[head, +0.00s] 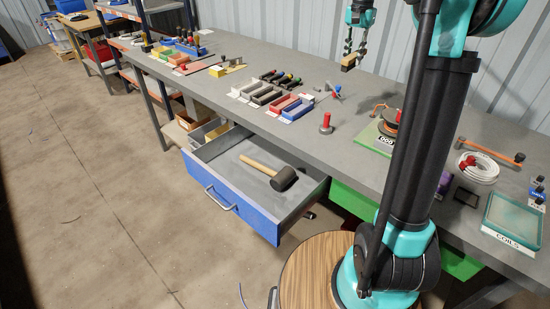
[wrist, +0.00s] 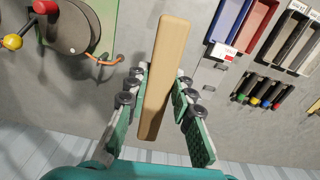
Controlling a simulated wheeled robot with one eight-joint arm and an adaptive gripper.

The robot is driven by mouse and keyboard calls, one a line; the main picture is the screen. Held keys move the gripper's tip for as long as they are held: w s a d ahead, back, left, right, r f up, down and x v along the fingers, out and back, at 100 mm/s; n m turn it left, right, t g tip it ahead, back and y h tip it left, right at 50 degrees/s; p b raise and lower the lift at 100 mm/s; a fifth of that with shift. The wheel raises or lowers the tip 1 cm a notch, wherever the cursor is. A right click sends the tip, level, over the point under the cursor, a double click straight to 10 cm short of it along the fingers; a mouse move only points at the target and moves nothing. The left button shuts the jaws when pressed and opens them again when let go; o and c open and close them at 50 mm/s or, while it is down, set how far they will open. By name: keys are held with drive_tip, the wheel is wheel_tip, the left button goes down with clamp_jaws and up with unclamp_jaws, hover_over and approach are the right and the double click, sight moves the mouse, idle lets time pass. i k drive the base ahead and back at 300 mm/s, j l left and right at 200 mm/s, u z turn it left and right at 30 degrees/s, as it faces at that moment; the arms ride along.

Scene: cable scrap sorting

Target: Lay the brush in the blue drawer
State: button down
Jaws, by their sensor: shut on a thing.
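The blue drawer (head: 232,204) is pulled out under the bench, open at the top. A mallet with a wooden handle and a black head (head: 283,178) lies inside it. My gripper (head: 352,48) is above the back part of the bench, up and to the right of the drawer. It is shut on the brush (head: 348,64), which shows as a small tan block held clear of the bench. In the wrist view the brush (wrist: 164,75) is a long tan wooden bar between the two fingers. Its bristles cannot be made out.
A green drawer (head: 352,201) is right of the blue one. Bare drawer floor shows left of the mallet head.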

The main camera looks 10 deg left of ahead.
sight(251, 192)
drive_tip(key=k+u, duration=0.1)
drive_tip(key=u, duration=0.55)
drive_tip(key=j+u, duration=0.1)
drive_tip(key=j, duration=0.25)
drive_tip(key=j+z, duration=0.25)
drive_tip(key=j, duration=0.35)
drive_tip(key=k+j+z, duration=0.1)
drive_tip(key=j+z, duration=0.15)
drive_tip(key=j, duration=0.3)
drive_tip(key=k+j+z, duration=0.2)
drive_tip(key=i, duration=0.1)
